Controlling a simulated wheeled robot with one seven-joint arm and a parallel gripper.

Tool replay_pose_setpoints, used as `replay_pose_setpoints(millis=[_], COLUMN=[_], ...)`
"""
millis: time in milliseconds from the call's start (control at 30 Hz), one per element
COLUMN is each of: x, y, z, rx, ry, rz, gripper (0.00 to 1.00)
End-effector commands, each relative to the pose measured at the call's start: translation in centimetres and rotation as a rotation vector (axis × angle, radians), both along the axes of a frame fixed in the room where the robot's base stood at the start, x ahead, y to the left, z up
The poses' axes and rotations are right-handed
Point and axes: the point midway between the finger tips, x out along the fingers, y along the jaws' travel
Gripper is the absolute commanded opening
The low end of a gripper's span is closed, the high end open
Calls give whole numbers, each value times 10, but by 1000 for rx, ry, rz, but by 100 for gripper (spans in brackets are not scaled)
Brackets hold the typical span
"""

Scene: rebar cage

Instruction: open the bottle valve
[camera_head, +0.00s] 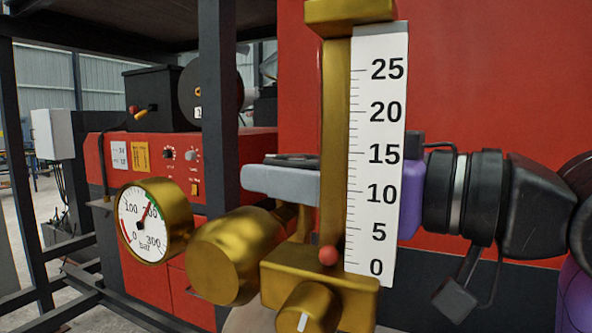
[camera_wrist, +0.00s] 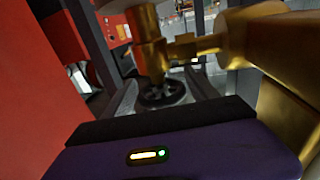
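The bottle valve's black handwheel (camera_wrist: 163,93) shows in the wrist view, below a brass valve body (camera_wrist: 152,55). My gripper (camera_wrist: 164,80) has its two grey fingers apart, one on each side of the handwheel. I cannot tell whether they touch its rim. In the head view my gripper (camera_head: 280,184) reaches in from the right, behind the brass flow meter, with a grey finger showing left of it. The meter hides most of the fingers and the handwheel there. The red ball (camera_head: 328,256) sits near 0 on the white scale (camera_head: 379,150).
A round pressure gauge (camera_head: 143,220) and a thick brass cylinder (camera_head: 232,255) stand left of the meter, close to my gripper. A brass knob (camera_head: 307,308) is below. A dark post (camera_head: 218,130) and a red machine (camera_head: 250,150) are behind.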

Motion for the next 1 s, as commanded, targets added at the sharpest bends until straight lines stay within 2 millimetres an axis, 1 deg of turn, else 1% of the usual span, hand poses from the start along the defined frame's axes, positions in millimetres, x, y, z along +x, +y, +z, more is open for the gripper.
replay_pose_setpoints(millis=[33, 100, 167, 200, 400, 567, 767, 1000], x=[0, 0, 0, 0, 0, 1, 1, 2], y=[0, 0, 0, 0, 0, -1, -1, -1], z=[0, 0, 0, 0, 0, 0, -1, 0], rx=[0, 0, 0, 0, 1, 0, 1, 3], ry=[0, 0, 0, 0, 1, 2, 4, 5], rz=[0, 0, 0, 0, 10, 58, 184, 404], gripper=[55, 42, 30, 22, 21, 21, 21, 21])
